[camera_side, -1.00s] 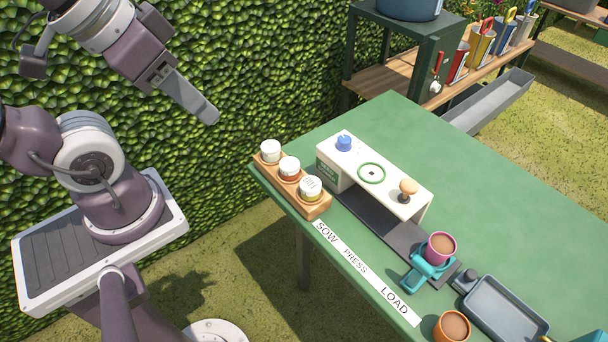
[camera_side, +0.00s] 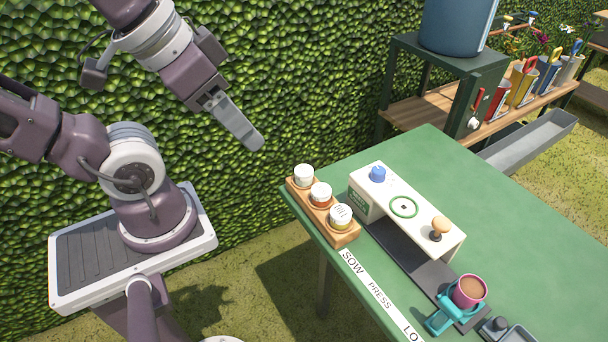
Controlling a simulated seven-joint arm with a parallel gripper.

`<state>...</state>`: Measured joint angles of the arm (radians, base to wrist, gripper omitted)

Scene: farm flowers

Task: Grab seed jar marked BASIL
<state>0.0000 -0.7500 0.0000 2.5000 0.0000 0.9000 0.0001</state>
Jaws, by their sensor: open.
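Three seed jars with white lids stand in a wooden rack at the table's left corner: a back jar (camera_side: 304,175), a middle jar (camera_side: 321,194) with orange-red contents, and a front jar (camera_side: 341,217) with yellowish contents and dark marks on its lid. The labels are too small to read, so I cannot tell which is BASIL. My gripper (camera_side: 250,138) is open and empty, in the air above and left of the rack. Its fingers overlap in this view, and it touches no jar.
A white press stand (camera_side: 403,207) with a blue knob and a wooden knob stands right of the rack. A pink pot (camera_side: 469,291) sits in a teal holder (camera_side: 445,318). A green stand (camera_side: 446,65) bears a blue tank behind. The table's (camera_side: 520,220) right side is clear.

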